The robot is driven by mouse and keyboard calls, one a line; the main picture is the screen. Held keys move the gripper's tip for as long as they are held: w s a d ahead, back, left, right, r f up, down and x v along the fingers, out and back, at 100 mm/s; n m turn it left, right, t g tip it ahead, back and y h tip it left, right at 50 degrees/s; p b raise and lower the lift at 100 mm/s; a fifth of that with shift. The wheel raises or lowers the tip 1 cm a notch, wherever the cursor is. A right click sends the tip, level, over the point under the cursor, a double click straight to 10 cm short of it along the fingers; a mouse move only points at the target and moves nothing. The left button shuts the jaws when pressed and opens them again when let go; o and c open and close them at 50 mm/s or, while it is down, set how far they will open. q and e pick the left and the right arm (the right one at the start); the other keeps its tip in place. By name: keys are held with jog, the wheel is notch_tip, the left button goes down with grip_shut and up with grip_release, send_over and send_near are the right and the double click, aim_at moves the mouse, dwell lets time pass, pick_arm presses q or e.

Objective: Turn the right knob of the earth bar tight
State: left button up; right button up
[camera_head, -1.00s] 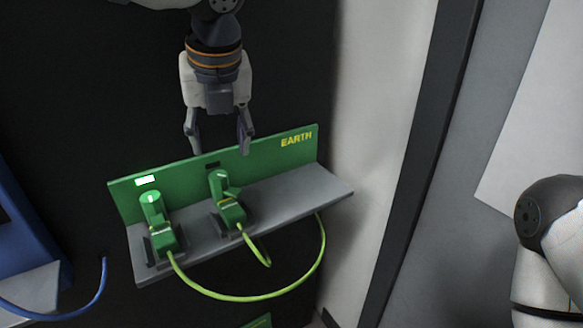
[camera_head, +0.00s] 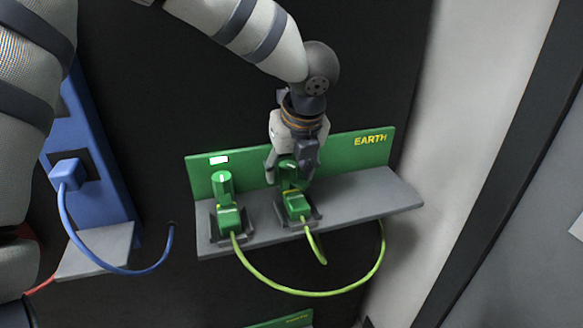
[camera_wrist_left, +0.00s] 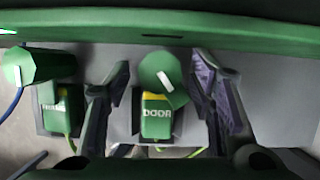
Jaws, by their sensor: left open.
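The green earth bar (camera_head: 340,155) has a grey shelf (camera_head: 375,195) and carries two green knobs above green plugs. The right knob (camera_wrist_left: 160,72) stands above the plug labelled DOOR (camera_wrist_left: 156,119); its white mark is tilted. My left gripper (camera_head: 289,176) has come down from above at the right knob. In the left wrist view, the open fingers of the left gripper (camera_wrist_left: 161,66) stand on either side of this knob, with gaps visible. The left knob (camera_head: 222,182) has its white mark near upright in the head view. My right gripper is out of view.
A white light (camera_head: 218,160) glows above the left knob; the spot above the right knob is hidden by my gripper. Yellow-green cables (camera_head: 310,293) loop below the shelf. A blue bar (camera_head: 88,150) with a blue cable stands at left. A pale wall is at right.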

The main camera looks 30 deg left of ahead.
pick_arm(q)
jog(key=c, duration=1.1)
jog(key=shift+c, duration=0.2)
jog(key=shift+r, duration=0.1)
jog(key=shift+s+r+m, duration=0.1)
jog(key=shift+m, duration=0.4)
jog(key=shift+m+t+h+p, duration=0.4)
jog(key=shift+m+p, duration=0.05)
jog(key=shift+m, duration=0.15)
jog(key=shift+o, duration=0.4)
jog(key=m, duration=0.1)
jog(key=m+h, duration=0.1)
jog(key=m, duration=0.2)
jog(key=shift+a+f+m+t, duration=0.2)
jog(key=shift+f+m+t, duration=0.1)
jog(key=shift+t, duration=0.1)
jog(key=shift+m+h, duration=0.3)
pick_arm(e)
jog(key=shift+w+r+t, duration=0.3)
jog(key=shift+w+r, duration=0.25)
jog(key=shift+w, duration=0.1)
